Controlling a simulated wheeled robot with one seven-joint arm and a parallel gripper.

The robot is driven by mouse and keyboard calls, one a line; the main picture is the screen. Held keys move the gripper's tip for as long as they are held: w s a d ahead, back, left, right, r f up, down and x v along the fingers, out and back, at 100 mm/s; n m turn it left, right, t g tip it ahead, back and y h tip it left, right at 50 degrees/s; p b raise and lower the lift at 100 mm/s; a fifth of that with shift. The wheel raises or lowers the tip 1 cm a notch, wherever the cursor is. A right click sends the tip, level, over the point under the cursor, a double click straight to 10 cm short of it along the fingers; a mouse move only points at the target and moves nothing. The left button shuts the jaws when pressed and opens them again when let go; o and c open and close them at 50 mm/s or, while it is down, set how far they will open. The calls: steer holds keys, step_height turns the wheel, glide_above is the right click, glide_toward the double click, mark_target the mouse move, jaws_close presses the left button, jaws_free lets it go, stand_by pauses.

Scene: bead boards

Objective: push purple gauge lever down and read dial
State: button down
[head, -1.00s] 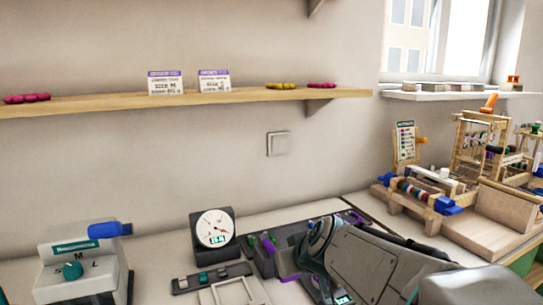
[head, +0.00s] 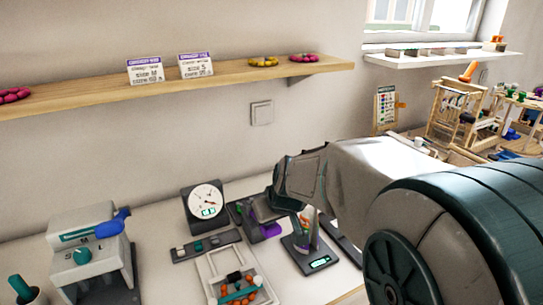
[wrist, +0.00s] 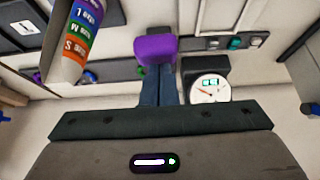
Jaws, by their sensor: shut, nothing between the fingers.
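The gauge's round white dial (head: 205,198), in a dark housing, stands at the back of the table; it also shows in the wrist view (wrist: 208,89). Its red needle shows, but the digits on its small green display are too small to read. The purple lever (head: 268,230) is right of the dial, partly hidden by my arm. In the wrist view, the purple lever (wrist: 155,48) lies right at the tips of my gripper (wrist: 157,68). My gripper's fingers are together, with nothing between them. I cannot tell whether they touch the lever.
A scale (head: 318,262) with an upright colour-banded tube (head: 305,228) stands close right of the lever. A tray with orange beads (head: 255,283) is in front, and a grey machine with a blue lever (head: 88,250) is at left. A wooden shelf (head: 110,94) runs above.

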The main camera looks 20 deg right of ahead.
steer(key=shift+w+a+r+g+h+p, duration=0.1)
steer(key=shift+w+r+g+p, duration=0.45)
steer(key=shift+p, duration=0.8)
steer(key=shift+w+a+r+g+h+p, duration=0.1)
steer(key=shift+w+r+g+p, duration=0.2)
steer(key=shift+r+p, duration=0.7)
steer(key=shift+w+a+r+g+h+p, duration=0.1)
steer(key=shift+w+r+g+p, duration=0.25)
steer(key=shift+p, duration=1.35)
step_height(320, 180, up, 13)
steer(key=b, duration=0.1)
steer(key=s+r+m+p, duration=0.1)
steer(key=s+p, duration=0.7)
steer(key=s, duration=0.8)
steer(key=shift+s+d+r+m+h, duration=0.3)
steer(key=shift+s+r+m+h, duration=0.1)
steer(key=shift+r, duration=0.5)
steer(key=s+f, duration=0.2)
steer(key=shift+s+d, duration=0.1)
steer(key=shift+s, duration=0.3)
